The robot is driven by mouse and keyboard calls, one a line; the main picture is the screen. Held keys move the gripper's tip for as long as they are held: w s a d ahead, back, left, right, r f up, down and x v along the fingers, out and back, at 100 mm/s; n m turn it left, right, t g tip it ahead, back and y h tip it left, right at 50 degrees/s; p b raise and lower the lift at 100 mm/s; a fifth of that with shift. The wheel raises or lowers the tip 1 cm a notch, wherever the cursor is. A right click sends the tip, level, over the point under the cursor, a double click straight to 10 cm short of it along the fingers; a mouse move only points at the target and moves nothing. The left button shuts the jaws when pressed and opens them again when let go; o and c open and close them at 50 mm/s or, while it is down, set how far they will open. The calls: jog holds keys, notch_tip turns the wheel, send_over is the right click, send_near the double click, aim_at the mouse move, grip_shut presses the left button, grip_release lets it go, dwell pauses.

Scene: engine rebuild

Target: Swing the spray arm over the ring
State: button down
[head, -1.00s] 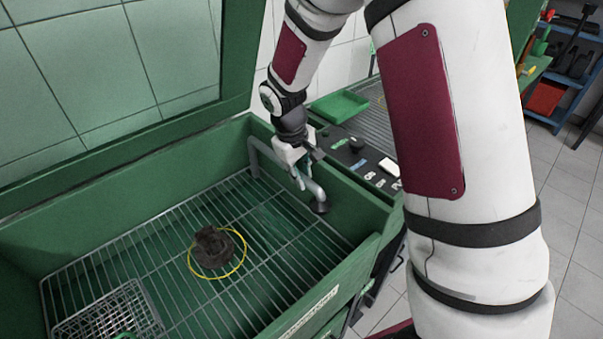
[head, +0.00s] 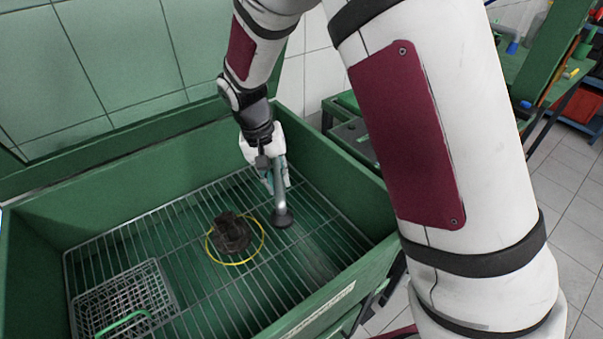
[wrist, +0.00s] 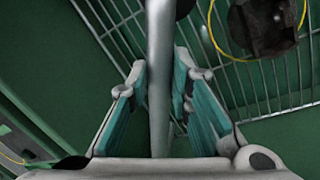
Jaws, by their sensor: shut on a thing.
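The spray arm (head: 278,190) is a grey pipe with a dark round nozzle (head: 283,218) at its end. The nozzle is just right of the yellow ring (head: 237,264), apart from it in the head view. The ring lies on the wire rack around a dark brown engine part (head: 231,233). My gripper (head: 272,173) is shut on the spray arm. In the wrist view the pipe (wrist: 160,80) runs between the teal finger pads of my gripper (wrist: 160,95), and the ring (wrist: 232,57) and dark part (wrist: 262,25) show at upper right.
The green washer tub (head: 130,190) has high walls around the wire rack (head: 180,290). A wire basket (head: 120,300) with a green handle sits at the rack's front left. The raised lid (head: 110,135) stands behind. Bare rack lies right of the nozzle.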

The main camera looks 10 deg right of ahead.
jog(key=w+a+m+g+b, duration=0.1)
jog(key=w+a+m, duration=0.3)
jog(key=a, duration=0.5)
jog(key=shift+a+m, duration=0.4)
jog(key=shift+m, duration=0.2)
jog(key=shift+a, duration=0.1)
jog(key=c, duration=1.4)
grip_release()
jog(key=shift+c, duration=0.2)
